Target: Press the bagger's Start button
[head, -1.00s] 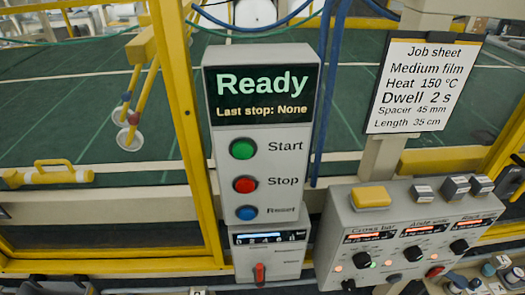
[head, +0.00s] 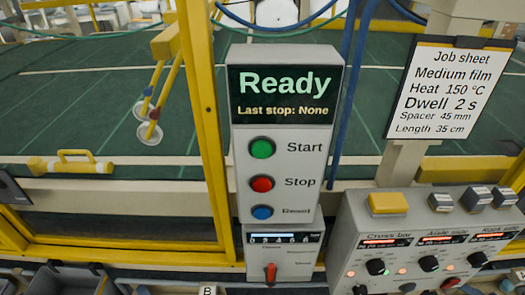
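The bagger's control panel (head: 283,215) is a tall grey box in the middle of the head view. Its screen (head: 283,94) reads "Ready" and "Last stop: None". The green Start button (head: 262,148) is the top button, with its label to its right. The red Stop button (head: 262,183) is below it, and a blue button (head: 262,212), its label hard to read, is lowest. Nothing covers the buttons. Neither of my grippers can be made out in the head view.
A yellow frame post (head: 201,110) stands just left of the panel. At right are a grey console (head: 430,252) with knobs and a yellow button (head: 388,203), and a job sheet (head: 437,88). A small box with a red switch (head: 270,272) sits below the panel.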

